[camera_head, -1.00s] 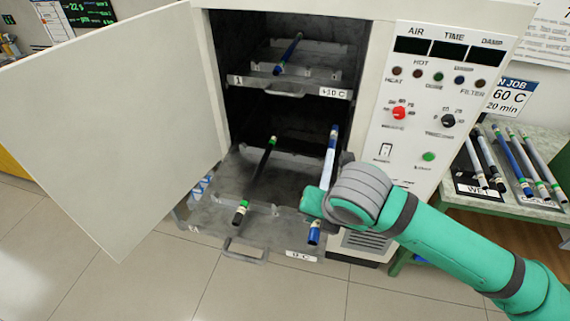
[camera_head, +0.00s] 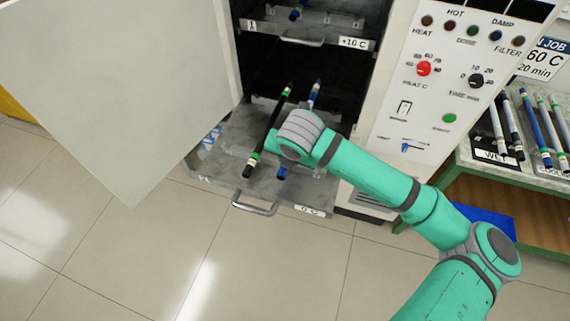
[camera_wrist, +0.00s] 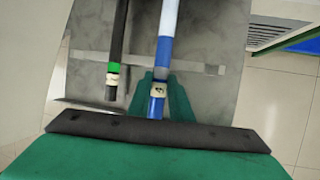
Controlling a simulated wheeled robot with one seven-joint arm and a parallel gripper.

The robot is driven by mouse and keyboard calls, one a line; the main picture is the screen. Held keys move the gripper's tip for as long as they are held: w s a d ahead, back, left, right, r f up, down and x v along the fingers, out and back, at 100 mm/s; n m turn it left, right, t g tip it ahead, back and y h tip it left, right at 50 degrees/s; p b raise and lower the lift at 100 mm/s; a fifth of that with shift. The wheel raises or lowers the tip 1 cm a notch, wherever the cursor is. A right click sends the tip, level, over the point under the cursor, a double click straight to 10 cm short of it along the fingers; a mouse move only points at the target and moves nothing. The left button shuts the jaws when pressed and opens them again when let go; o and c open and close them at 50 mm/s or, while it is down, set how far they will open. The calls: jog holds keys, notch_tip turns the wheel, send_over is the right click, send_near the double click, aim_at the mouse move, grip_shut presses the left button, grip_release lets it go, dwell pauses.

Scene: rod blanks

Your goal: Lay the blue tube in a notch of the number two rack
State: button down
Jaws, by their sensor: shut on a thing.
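The blue tube (camera_head: 314,93), with a white band, is in my gripper (camera_wrist: 160,80), whose fingers are shut on its near part. In the head view my wrist hides the tube's middle and my fingertips. The tube (camera_wrist: 165,45) lies over the pulled-out lower rack (camera_head: 230,150). That rack's front label reads 0 C; I cannot read its number. A black tube with a green band (camera_head: 270,130) lies on the same rack, left of and roughly parallel to the blue tube, with a narrow gap. I cannot tell whether the blue tube touches the rack's notched bar (camera_wrist: 205,69).
The upper rack (camera_head: 270,32), marked 1 and +10 C, holds another blue tube (camera_head: 297,11). The open oven door (camera_head: 110,90) stands at left, the control panel (camera_head: 450,90) at right. A side table (camera_head: 540,180) holds several tubes. The floor in front is clear.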

jog(key=shift+w+a+f, duration=0.25)
jog(key=shift+a+f, duration=0.05)
jog(key=shift+f, duration=0.1)
jog(key=shift+w+a+f, duration=0.1)
jog(key=shift+f, duration=0.85)
jog(key=shift+w+a+f, duration=0.1)
jog(key=shift+f, duration=0.85)
jog(key=c, duration=1.6)
grip_release()
jog(key=v, duration=1.2)
jog(key=shift+r, duration=0.1)
